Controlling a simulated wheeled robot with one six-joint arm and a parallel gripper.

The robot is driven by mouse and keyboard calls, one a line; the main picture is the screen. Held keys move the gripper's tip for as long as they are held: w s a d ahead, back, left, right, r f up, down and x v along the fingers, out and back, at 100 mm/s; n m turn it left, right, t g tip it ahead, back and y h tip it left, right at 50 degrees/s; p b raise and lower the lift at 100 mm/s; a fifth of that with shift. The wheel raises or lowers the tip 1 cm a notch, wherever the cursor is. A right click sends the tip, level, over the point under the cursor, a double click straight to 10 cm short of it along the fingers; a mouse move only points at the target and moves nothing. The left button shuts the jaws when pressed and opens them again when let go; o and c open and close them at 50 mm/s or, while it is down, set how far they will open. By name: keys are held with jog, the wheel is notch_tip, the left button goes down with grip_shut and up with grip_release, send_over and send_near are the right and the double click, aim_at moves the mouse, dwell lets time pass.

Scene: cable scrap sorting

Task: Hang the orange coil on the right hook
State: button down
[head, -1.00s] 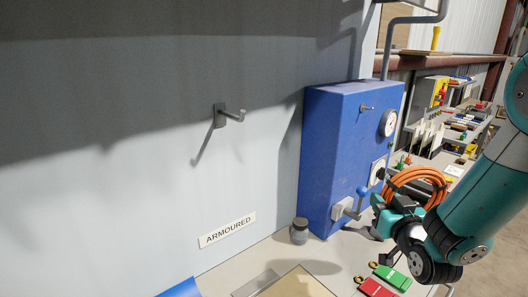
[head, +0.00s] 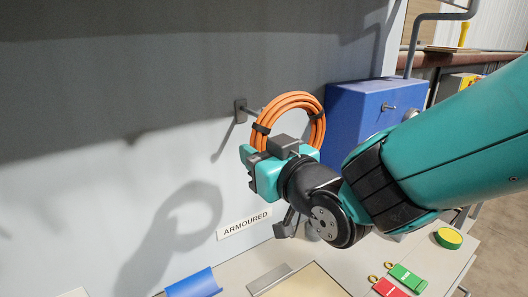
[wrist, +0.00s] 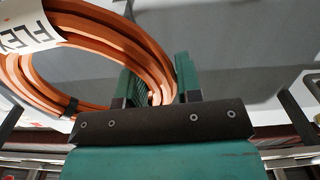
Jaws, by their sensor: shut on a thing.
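The orange coil (head: 290,100) is a ring of several cable turns with dark ties. My gripper (head: 270,150) is shut on its lower part and holds it raised, ring upward, in front of the wall. In the wrist view the coil (wrist: 150,50) runs between the fingers (wrist: 158,90) and spreads to the left. One grey hook (head: 241,110) is on the wall, just left of the coil. Its arm reaches toward the coil's left edge; its tip is hidden, so I cannot tell whether it enters the ring. The sign "ARMOURED" (head: 245,224) is below it.
A blue box (head: 350,110) stands right of the coil, partly behind my arm. The bench below holds a blue piece (head: 195,284), red (head: 387,288) and green (head: 408,278) tags and a yellow-topped green disc (head: 448,238). The wall left of the hook is clear.

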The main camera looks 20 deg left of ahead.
jog(key=p, duration=0.6)
send_near(215, 136)
jog(key=shift+w+a+r, duration=0.45)
jog(key=shift+w+a, duration=0.15)
jog(key=shift+a, duration=0.1)
jog(key=shift+w+a+r, duration=0.4)
jog(key=shift+w+a, duration=0.2)
jog(key=shift+a, duration=0.1)
jog(key=shift+w+a+r, duration=0.45)
jog(key=shift+w+a, duration=0.1)
jog(key=shift+a, duration=0.2)
jog(key=f+b, duration=0.1)
jog(key=a+f+b, duration=0.1)
jog(key=b, duration=0.1)
jog(key=shift+w+f, duration=0.15)
jog(key=shift+w, duration=0.25)
jog(key=c, duration=0.8)
grip_release()
jog(key=shift+o, duration=0.4)
jog(key=shift+f, duration=0.1)
jog(key=shift+d+f, duration=0.1)
